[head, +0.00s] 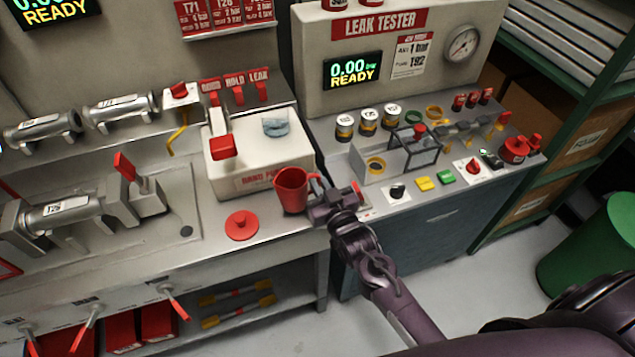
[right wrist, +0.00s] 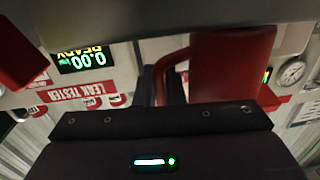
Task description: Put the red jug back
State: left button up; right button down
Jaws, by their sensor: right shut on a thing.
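The red jug (head: 292,190) is upright at the right end of the left bench, in front of the white box. Its handle points right, toward my right gripper (head: 322,203). The right gripper is shut on the jug's handle. I cannot tell whether the jug's base touches the bench top. In the right wrist view the red jug (right wrist: 232,65) fills the upper middle, with its curved handle at the jaws (right wrist: 163,85). My left gripper is not in view.
A red round lid-like disc with a knob (head: 241,226) lies on the bench left of the jug. The white box (head: 255,160) stands behind. Right is the leak tester bench (head: 440,220) with caps, buttons and a clear guard. A green bin (head: 590,255) stands far right.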

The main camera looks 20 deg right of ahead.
jog(key=shift+f, duration=0.5)
jog(key=shift+f, duration=0.2)
jog(key=c, duration=1.5)
grip_release()
